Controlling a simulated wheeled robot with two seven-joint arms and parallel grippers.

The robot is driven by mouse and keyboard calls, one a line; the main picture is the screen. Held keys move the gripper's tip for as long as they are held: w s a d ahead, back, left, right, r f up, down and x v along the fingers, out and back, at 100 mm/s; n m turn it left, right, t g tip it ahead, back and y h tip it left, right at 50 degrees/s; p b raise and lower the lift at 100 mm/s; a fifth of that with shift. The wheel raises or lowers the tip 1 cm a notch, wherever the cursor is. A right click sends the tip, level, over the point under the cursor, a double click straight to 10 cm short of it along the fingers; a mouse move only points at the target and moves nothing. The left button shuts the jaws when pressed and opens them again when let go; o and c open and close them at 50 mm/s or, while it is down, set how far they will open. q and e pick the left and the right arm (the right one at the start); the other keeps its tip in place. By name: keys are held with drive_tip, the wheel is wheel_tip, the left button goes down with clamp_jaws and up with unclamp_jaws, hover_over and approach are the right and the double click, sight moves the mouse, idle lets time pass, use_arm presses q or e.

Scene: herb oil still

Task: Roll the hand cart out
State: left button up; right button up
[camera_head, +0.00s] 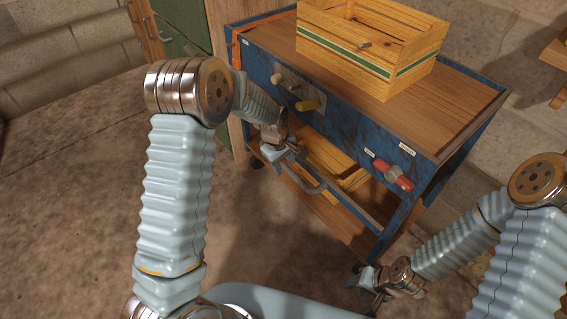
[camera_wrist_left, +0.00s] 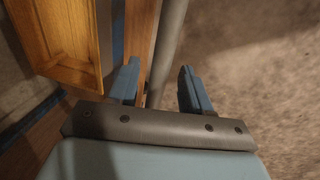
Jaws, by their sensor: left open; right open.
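The hand cart (camera_head: 345,126) is a blue metal frame with a wooden top and a wooden lower shelf. Its curved grey handle (camera_head: 306,185) sticks out low on the front. My left gripper (camera_head: 292,148) is open at the handle's upper end. In the left wrist view, the grey handle bar (camera_wrist_left: 170,35) runs between the open fingers of my left gripper (camera_wrist_left: 159,66); I cannot tell whether they touch it. My right gripper (camera_head: 368,284) is open and empty, low in front of the cart's right end. The cart's wheels are mostly hidden.
A slatted wooden crate (camera_head: 345,58) with a green stripe stands on the cart top. Another wooden crate (camera_head: 335,165) is on the lower shelf. A red-handled valve (camera_head: 393,174) and knobs sit on the front panel. The stone floor (camera_head: 70,180) at left is clear.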

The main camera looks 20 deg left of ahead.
use_arm(q)
drive_tip(key=shift+f, duration=0.2)
clamp_jaws()
idle(0.4)
